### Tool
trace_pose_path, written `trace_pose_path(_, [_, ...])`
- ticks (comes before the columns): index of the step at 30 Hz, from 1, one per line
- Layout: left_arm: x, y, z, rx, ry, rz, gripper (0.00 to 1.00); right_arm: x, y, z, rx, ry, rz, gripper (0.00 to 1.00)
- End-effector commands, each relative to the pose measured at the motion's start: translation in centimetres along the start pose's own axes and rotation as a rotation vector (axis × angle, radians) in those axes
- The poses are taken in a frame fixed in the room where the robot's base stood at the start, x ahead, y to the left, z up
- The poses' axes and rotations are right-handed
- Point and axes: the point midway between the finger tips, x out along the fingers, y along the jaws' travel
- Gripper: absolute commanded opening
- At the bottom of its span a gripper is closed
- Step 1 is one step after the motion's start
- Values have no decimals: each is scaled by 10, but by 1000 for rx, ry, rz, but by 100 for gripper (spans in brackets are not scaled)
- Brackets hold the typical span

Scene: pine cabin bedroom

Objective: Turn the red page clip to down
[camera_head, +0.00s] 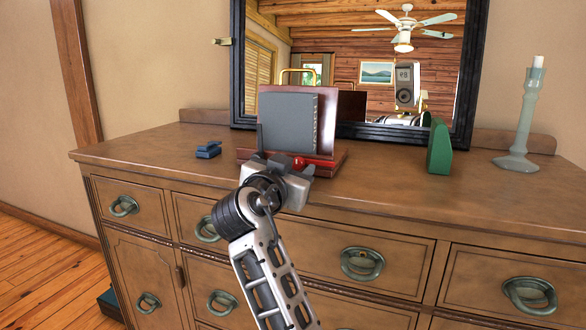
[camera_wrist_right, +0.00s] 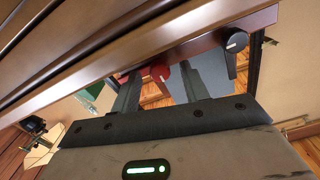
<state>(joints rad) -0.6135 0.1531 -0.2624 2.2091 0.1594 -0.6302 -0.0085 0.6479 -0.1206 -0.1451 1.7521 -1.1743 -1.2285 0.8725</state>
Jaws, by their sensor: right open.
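The red page clip (camera_head: 299,162) sits on the front ledge of a dark red wooden book stand (camera_head: 330,160), below a grey book (camera_head: 288,122). My right gripper (camera_head: 283,158) is in front of the stand, close to the clip. In the right wrist view the red clip (camera_wrist_right: 160,72) shows between the two fingers of the open gripper (camera_wrist_right: 162,85), nearer the finger on the left. I cannot tell whether a finger touches it. Its exact turn is hard to read. A black clip (camera_wrist_right: 236,42) with a white mark sits farther along the ledge. My left gripper is not in view.
The stand is on a wooden dresser (camera_head: 400,190) before a black-framed mirror (camera_head: 237,70). A small blue object (camera_head: 208,150) lies left of it. A green block (camera_head: 439,150) and a pale candlestick (camera_head: 522,125) stand to the right. The dresser top between them is mostly clear.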

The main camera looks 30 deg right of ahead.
Motion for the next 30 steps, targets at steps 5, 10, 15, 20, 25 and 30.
trace_pose_path(5, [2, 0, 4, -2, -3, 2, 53, -19, -1, 2, 3, -1, -4, 45])
trace_pose_path(10, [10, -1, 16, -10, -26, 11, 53, -58, 0, 4, 5, -5, -4, 45])
trace_pose_path(15, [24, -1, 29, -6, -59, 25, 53, -100, 0, 4, 3, -5, -5, 45])
trace_pose_path(20, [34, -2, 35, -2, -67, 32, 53, -132, 0, 3, 3, -4, -3, 45])
trace_pose_path(25, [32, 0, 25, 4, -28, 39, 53, -152, 0, 2, 1, -2, -1, 45])
trace_pose_path(30, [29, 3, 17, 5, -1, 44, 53, -159, 0, 0, 1, -1, 0, 45])
